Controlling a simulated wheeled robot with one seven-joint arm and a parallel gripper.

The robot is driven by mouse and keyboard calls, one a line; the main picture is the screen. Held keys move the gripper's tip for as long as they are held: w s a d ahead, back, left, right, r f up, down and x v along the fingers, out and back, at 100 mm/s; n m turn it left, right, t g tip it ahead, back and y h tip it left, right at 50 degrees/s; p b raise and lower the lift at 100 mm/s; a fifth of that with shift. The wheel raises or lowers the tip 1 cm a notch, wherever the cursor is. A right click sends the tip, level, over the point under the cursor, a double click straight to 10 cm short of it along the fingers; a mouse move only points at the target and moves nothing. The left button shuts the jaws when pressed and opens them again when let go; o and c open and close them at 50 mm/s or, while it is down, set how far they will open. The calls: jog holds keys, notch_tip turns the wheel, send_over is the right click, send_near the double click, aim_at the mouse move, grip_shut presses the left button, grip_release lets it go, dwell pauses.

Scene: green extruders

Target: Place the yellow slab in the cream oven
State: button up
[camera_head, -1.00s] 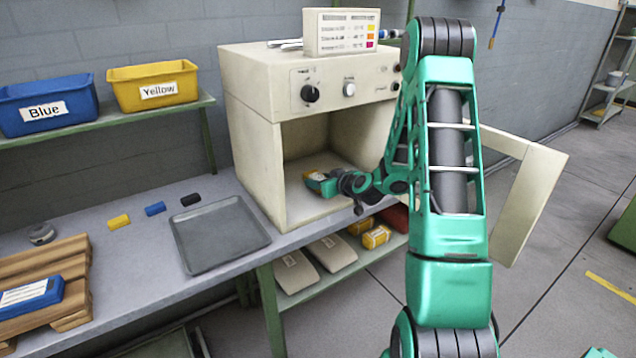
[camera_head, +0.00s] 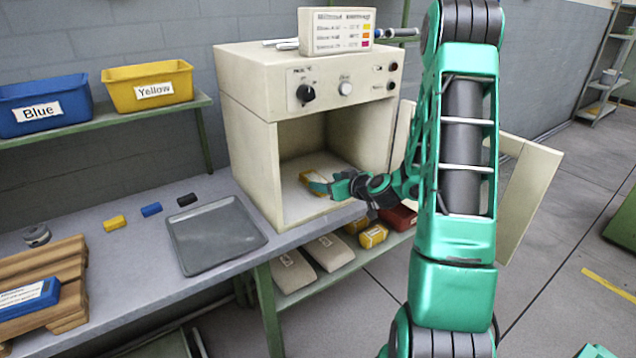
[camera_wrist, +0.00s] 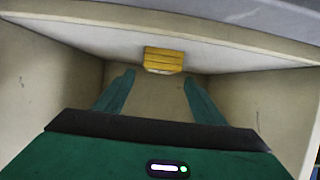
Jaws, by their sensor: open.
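The cream oven (camera_head: 252,155) stands on the bench with its door (camera_head: 528,200) swung open to the right. The yellow slab (camera_head: 312,180) lies on the oven floor inside the chamber. It also shows in the wrist view (camera_wrist: 163,61), ahead of the fingertips and apart from them. My gripper (camera_head: 322,187) is at the oven's opening, open and empty, with its fingers pointing at the slab. In the wrist view my gripper (camera_wrist: 158,88) has its two green fingers spread wide. My arm hides part of the door and the oven's right side.
A grey tray (camera_head: 215,237) and small yellow, blue and black blocks lie left of the oven. Labelled blue (camera_head: 45,107) and yellow (camera_head: 148,86) bins stand on a shelf. Bags and yellow packs lie on the shelf below. A wooden pallet (camera_head: 45,275) is at the left.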

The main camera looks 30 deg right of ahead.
jog(key=v, duration=0.4)
jog(key=shift+s+r, duration=0.1)
jog(key=shift+s, duration=0.05)
jog(key=s+a, duration=0.1)
jog(key=s+a+n+g+y, duration=0.1)
jog(key=a, duration=0.1)
jog(key=s+a+g, duration=0.1)
jog(key=a, duration=0.1)
jog(key=shift+s+a+r+n+y, duration=0.1)
jog(key=shift+a+r+n+y, duration=0.1)
jog(key=shift+n+y, duration=0.15)
jog(key=s+a+r+m+g, duration=0.1)
jog(key=s+g, duration=0.3)
jog(key=s, duration=0.7)
jog(key=s+r+m+g+h, duration=0.1)
jog(key=s+r+m+g, duration=0.2)
jog(key=s, duration=0.8)
jog(key=s+a+r+m+g+h, duration=0.1)
jog(key=s+r+m+g, duration=0.2)
jog(key=s, duration=0.7)
jog(key=shift+s+a+r+m+g, duration=0.3)
jog(key=shift+s+r+m+g, duration=0.1)
jog(key=shift+m+g, duration=0.4)
